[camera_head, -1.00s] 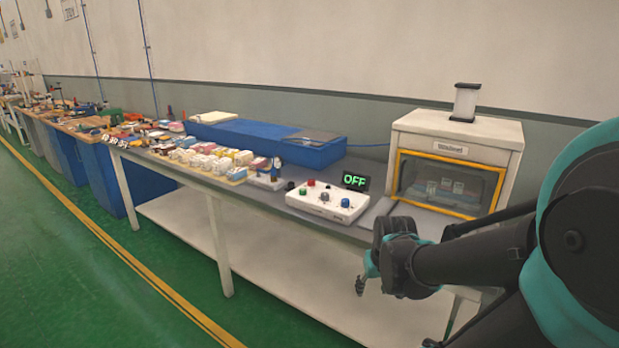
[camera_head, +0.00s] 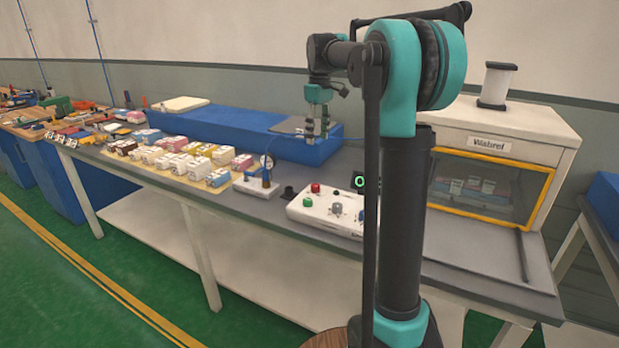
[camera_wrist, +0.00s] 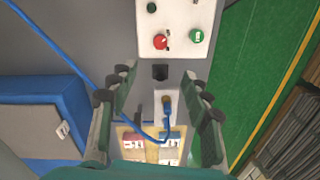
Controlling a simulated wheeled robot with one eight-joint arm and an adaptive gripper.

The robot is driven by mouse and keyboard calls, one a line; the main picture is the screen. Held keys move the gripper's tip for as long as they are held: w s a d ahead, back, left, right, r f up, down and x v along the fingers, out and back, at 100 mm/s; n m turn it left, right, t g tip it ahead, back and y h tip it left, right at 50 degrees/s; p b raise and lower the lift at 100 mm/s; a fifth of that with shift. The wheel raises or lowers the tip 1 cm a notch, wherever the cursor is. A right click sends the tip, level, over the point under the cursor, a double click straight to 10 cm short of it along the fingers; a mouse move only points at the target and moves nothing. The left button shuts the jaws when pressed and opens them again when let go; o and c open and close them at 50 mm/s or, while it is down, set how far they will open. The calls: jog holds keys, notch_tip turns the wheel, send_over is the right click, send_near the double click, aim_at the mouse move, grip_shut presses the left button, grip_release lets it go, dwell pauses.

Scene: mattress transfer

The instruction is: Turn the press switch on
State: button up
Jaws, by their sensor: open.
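The white control box (camera_head: 300,213) stands on the grey table, with a red button (camera_head: 315,188), a green button (camera_head: 308,202) and a grey knob (camera_head: 336,207). Its right part is hidden behind my arm. The display (camera_head: 359,181) beside it is mostly covered; only a green "O" shows. My gripper (camera_head: 318,128) points down, open and empty, above the blue case and behind the box. In the wrist view, the box with its red button (camera_wrist: 160,41) and green button (camera_wrist: 196,35) lies beyond the open fingers (camera_wrist: 163,88). Which control is the press switch, I cannot tell.
A white machine with an orange-framed window (camera_head: 490,185) stands right of the box. A small gauge device (camera_head: 262,185) with a blue cable (camera_wrist: 75,60) and several small packages (camera_head: 190,155) sit to the left. The long blue case (camera_head: 250,138) lies behind.

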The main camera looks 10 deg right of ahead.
aim_at(316, 185)
jog(key=f, duration=1.7)
jog(key=shift+s+a+f, duration=0.1)
jog(key=shift+s+a, duration=0.15)
jog(key=shift+s, duration=0.05)
jog(key=shift+c, duration=0.2)
grip_shut()
